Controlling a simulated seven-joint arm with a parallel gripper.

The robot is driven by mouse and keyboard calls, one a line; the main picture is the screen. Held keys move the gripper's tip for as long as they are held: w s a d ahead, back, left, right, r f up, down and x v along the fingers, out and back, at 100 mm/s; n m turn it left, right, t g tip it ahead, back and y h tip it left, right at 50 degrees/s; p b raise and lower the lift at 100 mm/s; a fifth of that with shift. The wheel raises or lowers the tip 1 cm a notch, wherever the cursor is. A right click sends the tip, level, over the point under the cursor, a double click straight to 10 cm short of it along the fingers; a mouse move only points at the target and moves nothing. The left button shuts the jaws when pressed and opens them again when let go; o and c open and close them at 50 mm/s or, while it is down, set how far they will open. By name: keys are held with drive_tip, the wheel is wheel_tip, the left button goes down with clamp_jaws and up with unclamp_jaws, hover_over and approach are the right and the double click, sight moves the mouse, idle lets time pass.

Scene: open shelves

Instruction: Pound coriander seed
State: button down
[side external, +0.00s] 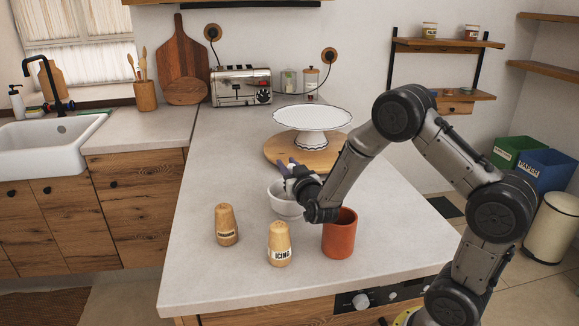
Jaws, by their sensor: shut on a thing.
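A white bowl (284,207), perhaps the mortar, stands on the grey counter (200,262). My gripper (285,168) is over the bowl's back side, low and pointing left and away from the camera. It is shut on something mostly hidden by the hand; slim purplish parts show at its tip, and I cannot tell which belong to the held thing. A wooden shaker (226,222) with a dark label, too small to read surely, stands left of the bowl. A second wooden shaker (279,239) labelled ICING stands in front of it. No loose seeds can be made out.
A terracotta cup (339,240) stands close below my wrist. Behind are a round wooden board (277,153) with a white cake stand (312,119), and a toaster (241,88). The counter's left front is clear; its front edge is near the shakers.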

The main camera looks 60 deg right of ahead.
drive_tip(key=shift+w+a+f, duration=0.1)
drive_tip(key=shift+w+f, duration=0.05)
drive_tip(key=shift+w, duration=0.1)
drive_tip(key=shift+a, duration=0.15)
drive_tip(key=shift+a, duration=0.5)
drive_tip(key=shift+s, duration=0.15)
drive_tip(key=shift+s, duration=0.55)
drive_tip(key=shift+d, duration=0.2)
